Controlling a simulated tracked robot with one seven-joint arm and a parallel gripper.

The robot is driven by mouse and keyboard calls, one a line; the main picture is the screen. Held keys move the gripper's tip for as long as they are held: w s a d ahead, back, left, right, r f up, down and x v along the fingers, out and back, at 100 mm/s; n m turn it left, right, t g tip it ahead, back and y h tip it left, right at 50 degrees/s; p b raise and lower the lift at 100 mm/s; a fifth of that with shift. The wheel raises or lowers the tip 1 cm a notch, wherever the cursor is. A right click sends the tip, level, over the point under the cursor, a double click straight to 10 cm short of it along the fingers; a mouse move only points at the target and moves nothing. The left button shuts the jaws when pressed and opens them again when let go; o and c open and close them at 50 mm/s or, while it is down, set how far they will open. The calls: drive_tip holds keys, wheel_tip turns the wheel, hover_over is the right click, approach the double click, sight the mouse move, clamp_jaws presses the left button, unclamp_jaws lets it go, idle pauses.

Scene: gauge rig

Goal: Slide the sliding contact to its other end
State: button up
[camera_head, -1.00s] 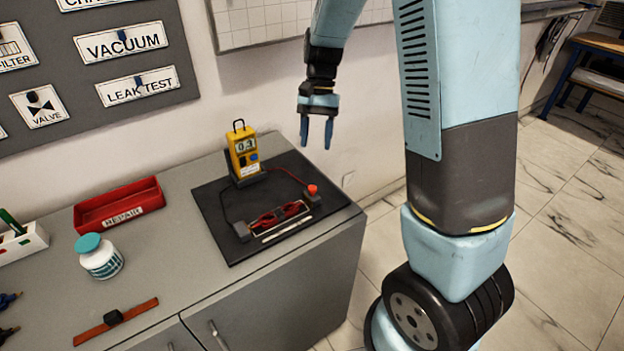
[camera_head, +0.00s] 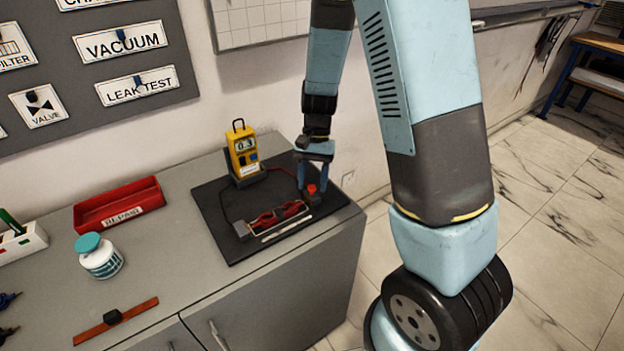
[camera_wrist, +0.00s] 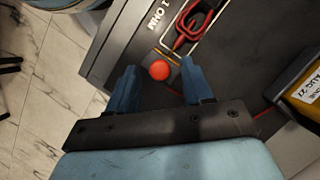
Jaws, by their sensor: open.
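I take the sliding contact to be the part with a red knob (camera_head: 311,190) at the right end of the resistor rig (camera_head: 285,226), which lies on a black mat (camera_head: 238,256). My gripper (camera_head: 312,176) is open and low over that right end, its fingers pointing down. In the wrist view the red knob (camera_wrist: 159,70) lies in the gap between the open fingers (camera_wrist: 155,88), with no contact visible. Red leads (camera_wrist: 192,28) and a lettered block lie beyond it. The fingers partly hide the part in the head view.
A yellow meter (camera_head: 242,152) stands at the back of the mat. The cabinet's right edge is close.

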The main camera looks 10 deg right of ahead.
clamp_jaws()
idle(0.3)
idle(0.3)
